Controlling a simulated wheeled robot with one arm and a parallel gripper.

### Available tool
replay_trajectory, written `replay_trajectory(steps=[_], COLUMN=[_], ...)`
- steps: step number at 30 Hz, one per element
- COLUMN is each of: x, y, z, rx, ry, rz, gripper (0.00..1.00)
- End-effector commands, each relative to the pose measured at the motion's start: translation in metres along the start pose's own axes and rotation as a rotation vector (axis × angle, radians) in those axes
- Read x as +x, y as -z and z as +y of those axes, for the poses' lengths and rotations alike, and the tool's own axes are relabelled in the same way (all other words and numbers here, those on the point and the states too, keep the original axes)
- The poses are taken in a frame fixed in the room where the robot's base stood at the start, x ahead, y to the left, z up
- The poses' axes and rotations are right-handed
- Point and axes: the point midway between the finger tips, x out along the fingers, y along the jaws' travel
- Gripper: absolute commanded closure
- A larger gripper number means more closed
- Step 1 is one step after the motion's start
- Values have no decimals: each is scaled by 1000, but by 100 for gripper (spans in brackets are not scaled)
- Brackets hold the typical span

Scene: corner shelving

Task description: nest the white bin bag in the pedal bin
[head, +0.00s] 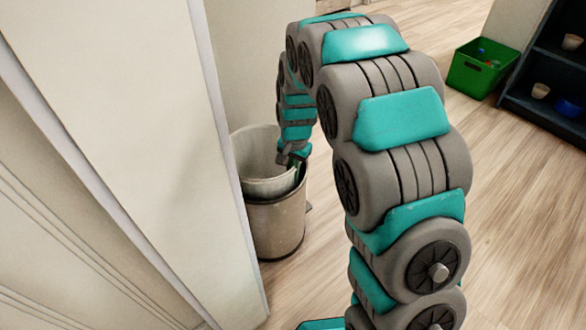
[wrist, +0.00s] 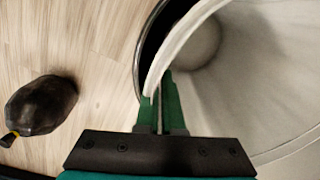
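The pedal bin (head: 277,228) is a beige-brown round bin on the wood floor, beside the pale panel in the head view. The white bin bag (head: 256,160) sits partly inside its mouth and stands up above the rim. In the wrist view the bag (wrist: 262,75) opens wide on the right, with the bin's dark rim (wrist: 147,48) just outside it. My gripper (wrist: 160,82) has its green fingers close together at the bag's edge, which runs between them. In the head view my gripper (head: 294,160) is at the bag's right side, partly hidden.
A green crate (head: 480,70) and a dark shelf (head: 545,95) with small cups stand at the far right. A pale panel (head: 120,130) stands close on the left. Open floor lies right of the bin.

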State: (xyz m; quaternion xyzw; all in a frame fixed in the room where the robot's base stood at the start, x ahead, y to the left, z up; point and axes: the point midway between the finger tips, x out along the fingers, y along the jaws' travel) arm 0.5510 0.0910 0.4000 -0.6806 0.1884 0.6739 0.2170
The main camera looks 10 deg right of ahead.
Motion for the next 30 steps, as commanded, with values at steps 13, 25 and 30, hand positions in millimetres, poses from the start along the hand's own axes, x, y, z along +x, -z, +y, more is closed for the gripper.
replay_trajectory(steps=[13,25,30], x=[30,55,64], y=[0,0,0], z=[1,3,3], rx=[0,0,0], ry=[-1,-2,0], rz=[-1,-2,0], gripper=[100,100,100])
